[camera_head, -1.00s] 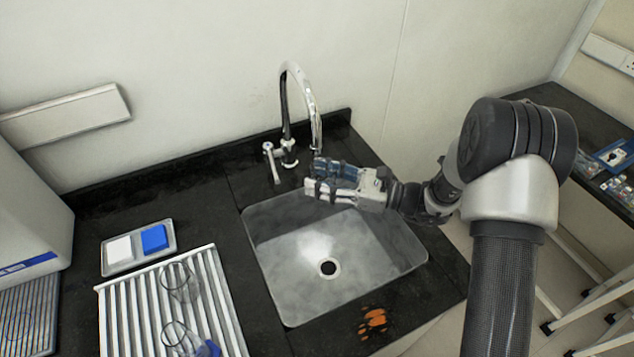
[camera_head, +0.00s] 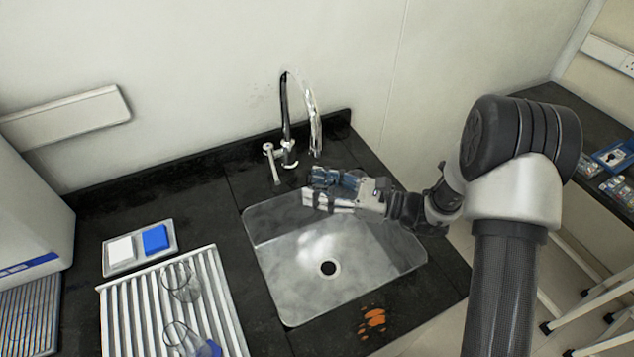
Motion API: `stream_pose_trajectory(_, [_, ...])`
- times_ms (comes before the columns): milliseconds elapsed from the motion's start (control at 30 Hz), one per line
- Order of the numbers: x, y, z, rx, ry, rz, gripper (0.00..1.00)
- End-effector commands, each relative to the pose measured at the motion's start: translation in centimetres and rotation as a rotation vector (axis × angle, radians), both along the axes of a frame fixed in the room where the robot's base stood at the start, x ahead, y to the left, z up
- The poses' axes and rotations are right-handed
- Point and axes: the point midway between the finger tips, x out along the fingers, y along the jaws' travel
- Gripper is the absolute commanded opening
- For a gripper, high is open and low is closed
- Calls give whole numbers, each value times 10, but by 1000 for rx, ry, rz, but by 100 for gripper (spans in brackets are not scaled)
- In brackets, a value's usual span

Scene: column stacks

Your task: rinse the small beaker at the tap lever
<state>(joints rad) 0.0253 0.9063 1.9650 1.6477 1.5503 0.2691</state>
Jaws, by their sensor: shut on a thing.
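The tap (camera_head: 286,120) has a tall chrome gooseneck spout behind the sink, its end pointing down. The tap lever (camera_head: 270,160) stands at the left of the tap base. My gripper (camera_head: 318,190) reaches in from the right over the back part of the sink, below and near the spout end. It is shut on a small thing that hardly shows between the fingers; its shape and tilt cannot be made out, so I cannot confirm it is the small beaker. No water stream is clearly visible.
The steel sink (camera_head: 390,245) has a drain in its middle. A white drying rack (camera_head: 222,300) at left bears clear glassware (camera_head: 180,282). A tray (camera_head: 172,252) holds a white and a blue block. Orange marks (camera_head: 372,320) lie on the front counter.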

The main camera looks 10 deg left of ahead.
Motion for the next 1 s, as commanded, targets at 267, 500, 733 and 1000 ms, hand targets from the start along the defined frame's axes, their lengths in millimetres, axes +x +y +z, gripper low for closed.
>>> stream_pose_trajectory(267, [-18, -12, 1, -1, 1, -1, 21])
stream_pose_trajectory(500, [-34, -21, 0, -1, 1, -1, 21])
stream_pose_trajectory(733, [-47, -29, 0, 0, 1, 0, 21])
stream_pose_trajectory(1000, [-50, -30, 0, 0, 1, 0, 21])
